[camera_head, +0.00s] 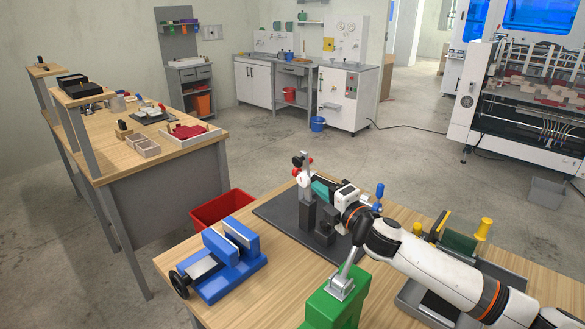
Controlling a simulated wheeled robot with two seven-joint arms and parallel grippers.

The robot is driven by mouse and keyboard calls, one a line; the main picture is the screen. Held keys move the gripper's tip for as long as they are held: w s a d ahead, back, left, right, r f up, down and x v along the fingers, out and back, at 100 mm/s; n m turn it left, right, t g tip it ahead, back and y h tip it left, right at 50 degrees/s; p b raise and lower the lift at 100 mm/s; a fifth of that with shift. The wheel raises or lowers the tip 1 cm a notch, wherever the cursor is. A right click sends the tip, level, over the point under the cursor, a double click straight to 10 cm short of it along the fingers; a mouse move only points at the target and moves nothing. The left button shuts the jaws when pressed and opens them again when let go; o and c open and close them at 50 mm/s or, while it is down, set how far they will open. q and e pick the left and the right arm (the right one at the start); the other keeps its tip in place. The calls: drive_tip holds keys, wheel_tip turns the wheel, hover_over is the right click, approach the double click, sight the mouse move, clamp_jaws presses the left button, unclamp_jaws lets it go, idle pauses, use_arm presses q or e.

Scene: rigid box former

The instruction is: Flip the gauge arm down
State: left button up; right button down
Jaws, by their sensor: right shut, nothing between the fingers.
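The gauge stand (307,214) is a dark grey block with an upright post on a dark plate on the wooden bench. A white round dial (303,180) and red and black knobs show near its top. Which part is the gauge arm is hard to tell at this size. My right gripper (318,188) is shut and empty, right beside the upper part of the stand. It overlaps the stand in the picture, so I cannot tell whether they touch. My right arm hides part of the plate behind it. My left gripper is not in view.
A blue vise (222,262) stands left of the dark plate (284,216). A green block with a metal lever (340,287) is in front of it, close to my forearm. A grey tray (420,302) and a yellow-handled item (484,228) lie to the right.

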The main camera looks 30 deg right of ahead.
drive_tip(key=p, duration=0.3)
hover_over(303, 180)
drive_tip(key=s+a, duration=0.3)
drive_tip(key=a, duration=0.1)
drive_tip(key=shift+d+r, duration=0.1)
drive_tip(key=shift+r, duration=0.05)
drive_tip(key=shift+d, duration=0.1)
